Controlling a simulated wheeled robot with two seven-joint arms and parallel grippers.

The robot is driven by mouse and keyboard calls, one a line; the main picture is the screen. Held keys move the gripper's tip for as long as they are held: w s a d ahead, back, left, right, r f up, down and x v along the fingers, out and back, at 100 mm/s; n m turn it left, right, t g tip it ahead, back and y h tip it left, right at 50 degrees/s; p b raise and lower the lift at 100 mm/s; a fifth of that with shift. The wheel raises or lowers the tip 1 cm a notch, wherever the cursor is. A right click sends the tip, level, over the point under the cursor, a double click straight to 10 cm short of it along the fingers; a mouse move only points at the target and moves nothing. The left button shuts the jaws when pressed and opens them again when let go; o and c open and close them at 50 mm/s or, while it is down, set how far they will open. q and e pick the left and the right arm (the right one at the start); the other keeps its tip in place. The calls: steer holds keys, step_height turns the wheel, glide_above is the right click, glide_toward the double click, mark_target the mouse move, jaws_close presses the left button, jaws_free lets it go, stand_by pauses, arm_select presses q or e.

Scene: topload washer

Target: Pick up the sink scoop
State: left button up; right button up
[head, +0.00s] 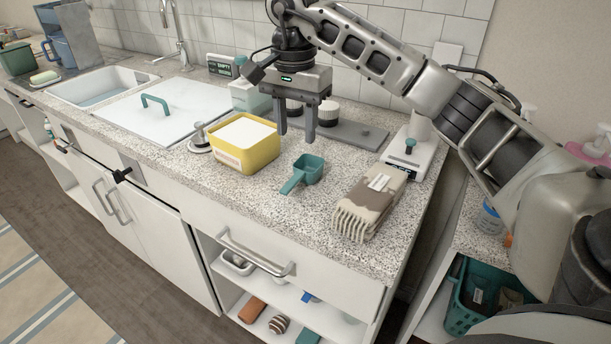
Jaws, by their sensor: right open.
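A teal scoop (309,168) lies on the speckled countertop, its cup toward the back and its handle pointing to the front left. My right gripper (296,138) points down with its two fingers apart and nothing between them. In the picture it shows just above and behind the scoop, and it looks apart from it. My left gripper is not in the view.
A yellow tub (245,155) with white contents stands close left of the scoop. A folded fringed cloth (369,203) lies to its right. A white device (421,150) stands at the right back. The sink (98,86) and a white lid with a teal handle (165,112) are further left.

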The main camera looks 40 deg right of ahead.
mark_target(297, 176)
step_height(297, 176, down, 12)
steer(key=shift+s+a+r+p, duration=0.1)
steer(key=shift+r+p, duration=0.15)
steer(key=shift+p, duration=0.6)
jaws_close()
